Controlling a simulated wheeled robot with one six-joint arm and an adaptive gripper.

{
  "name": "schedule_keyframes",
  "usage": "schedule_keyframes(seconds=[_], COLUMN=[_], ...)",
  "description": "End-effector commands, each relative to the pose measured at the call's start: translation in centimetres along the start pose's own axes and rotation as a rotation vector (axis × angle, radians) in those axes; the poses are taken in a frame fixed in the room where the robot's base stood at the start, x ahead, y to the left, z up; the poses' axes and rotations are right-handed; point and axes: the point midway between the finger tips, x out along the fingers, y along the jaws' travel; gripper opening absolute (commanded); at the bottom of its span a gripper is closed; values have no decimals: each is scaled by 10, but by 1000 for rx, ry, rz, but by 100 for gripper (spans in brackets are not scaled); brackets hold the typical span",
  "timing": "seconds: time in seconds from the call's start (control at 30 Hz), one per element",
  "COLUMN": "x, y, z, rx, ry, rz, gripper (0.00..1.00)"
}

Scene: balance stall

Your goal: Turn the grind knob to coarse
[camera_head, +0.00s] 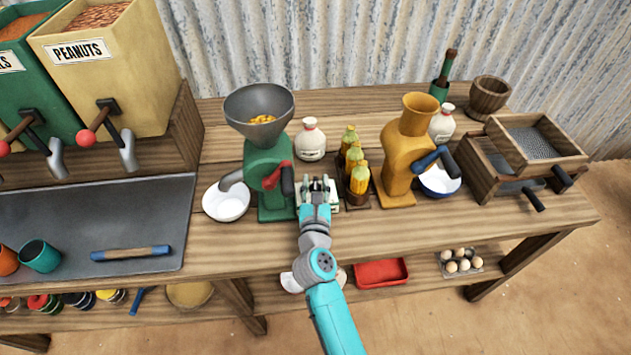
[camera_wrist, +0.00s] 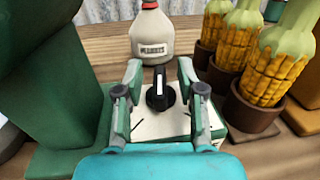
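The grind knob (camera_wrist: 160,95) is black with a white pointer line that points toward the back. It sits on a small white box (camera_wrist: 150,125) with dark marks on its top; the lettering is too small to read. My gripper (camera_wrist: 160,72) is open, with one finger on each side of the knob and visible gaps between. In the head view my gripper (camera_head: 318,185) is over the white box, right beside the green grinder (camera_head: 267,170), and mostly hides the knob.
Corn cobs in brown pots (camera_head: 357,180) stand close on the right. A white bottle (camera_head: 311,140) stands behind the box. A yellow grinder (camera_head: 402,150) is farther right. The wooden counter (camera_head: 270,250) is clear in front.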

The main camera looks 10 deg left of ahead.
Motion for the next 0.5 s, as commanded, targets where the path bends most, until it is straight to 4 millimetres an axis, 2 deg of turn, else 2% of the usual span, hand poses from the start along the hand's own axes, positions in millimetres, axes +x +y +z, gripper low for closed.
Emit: schedule_keyframes(seconds=[0.13, 0.4, 0.5], x=[7, 8, 7], y=[0, 0, 0], z=[0, 0, 0], rx=[0, 0, 0], ry=[0, 0, 0], rz=[0, 0, 0], gripper=[39, 39, 14])
